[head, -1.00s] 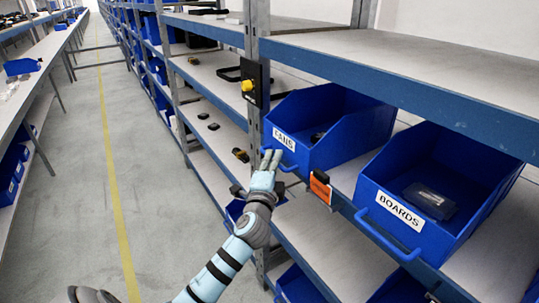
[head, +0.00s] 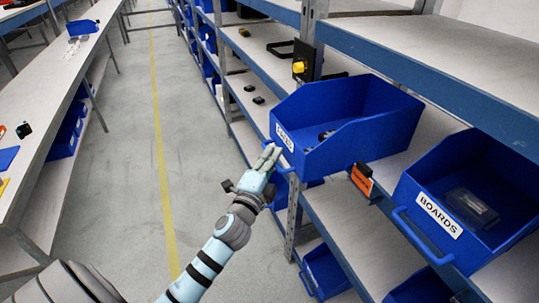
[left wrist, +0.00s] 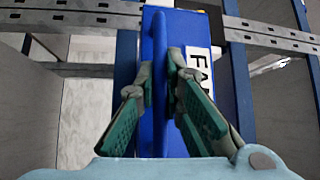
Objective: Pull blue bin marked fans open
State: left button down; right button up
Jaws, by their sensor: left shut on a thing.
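The blue bin marked FANS (head: 345,143) is on the middle shelf level, its front jutting out past the shelf edge and the upright post. Small dark items lie inside it. Its white label (head: 284,137) is partly covered by my fingers. My left gripper (head: 268,157) is at the bin's front, shut on its handle. In the left wrist view the fingers of my left gripper (left wrist: 163,75) close from both sides on the blue handle (left wrist: 160,108), with part of the label to the right. My right gripper is not in view.
A blue bin marked BOARDS (head: 470,195) stands to the right on the same shelf. A metal post (head: 294,215) is beside the FANS bin. The aisle floor (head: 120,190) to the left is clear.

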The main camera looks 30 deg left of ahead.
pick_arm(q)
jog(key=shift+f, duration=0.1)
jog(key=c, duration=1.7)
grip_release()
jog(key=v, duration=1.2)
jog(key=shift+d, duration=0.1)
